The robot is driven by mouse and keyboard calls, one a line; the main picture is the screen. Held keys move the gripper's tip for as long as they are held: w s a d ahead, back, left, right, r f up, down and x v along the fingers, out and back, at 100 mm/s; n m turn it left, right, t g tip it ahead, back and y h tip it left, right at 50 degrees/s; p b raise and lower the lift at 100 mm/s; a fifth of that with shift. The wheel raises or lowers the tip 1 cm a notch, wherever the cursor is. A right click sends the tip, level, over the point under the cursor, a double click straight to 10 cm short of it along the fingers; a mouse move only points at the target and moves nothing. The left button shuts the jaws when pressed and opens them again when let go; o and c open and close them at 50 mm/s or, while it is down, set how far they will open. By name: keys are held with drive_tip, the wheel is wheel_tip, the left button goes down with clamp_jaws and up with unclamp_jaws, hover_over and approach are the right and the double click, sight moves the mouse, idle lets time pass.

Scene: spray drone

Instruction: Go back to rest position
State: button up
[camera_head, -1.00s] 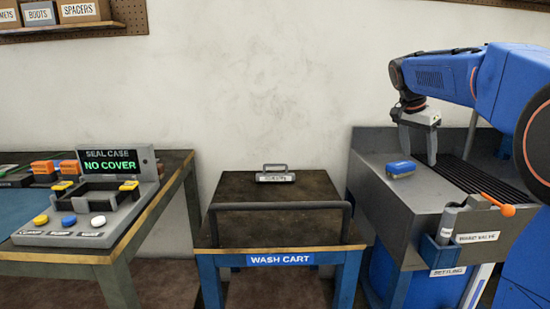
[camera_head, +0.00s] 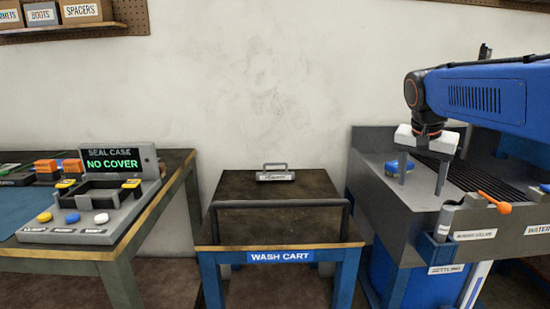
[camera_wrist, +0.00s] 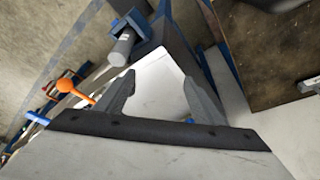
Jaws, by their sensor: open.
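My gripper (camera_head: 422,180) is in the right part of the head view, pointing down over the front of the grey sink unit (camera_head: 375,190). Its two fingers are apart with nothing between them. In the wrist view my gripper (camera_wrist: 160,95) shows both fingers spread, with a pale sink surface beyond them. Only a small blue bit shows low between the fingers in the wrist view.
The wash cart (camera_head: 280,257) stands in the middle with a small grey handled item (camera_head: 275,174) on top. An orange-tipped valve lever (camera_head: 503,208) sticks out at the sink's front. The seal case station (camera_head: 75,230) reads "NO COVER" on the left bench.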

drive_tip(key=s+a+f+n+t+y, duration=0.1)
drive_tip(key=s+a+f+n, duration=0.3)
drive_tip(key=s+f, duration=0.5)
drive_tip(key=s+a+f+n+y, duration=0.1)
drive_tip(key=s+a+f+n, duration=0.3)
drive_tip(key=s+f, duration=0.5)
drive_tip(key=s, duration=0.7)
drive_tip(key=shift+a+f+n+t+y, duration=0.2)
drive_tip(key=shift+a+n+t+y, duration=0.1)
drive_tip(key=shift+t+y, duration=0.1)
idle(0.4)
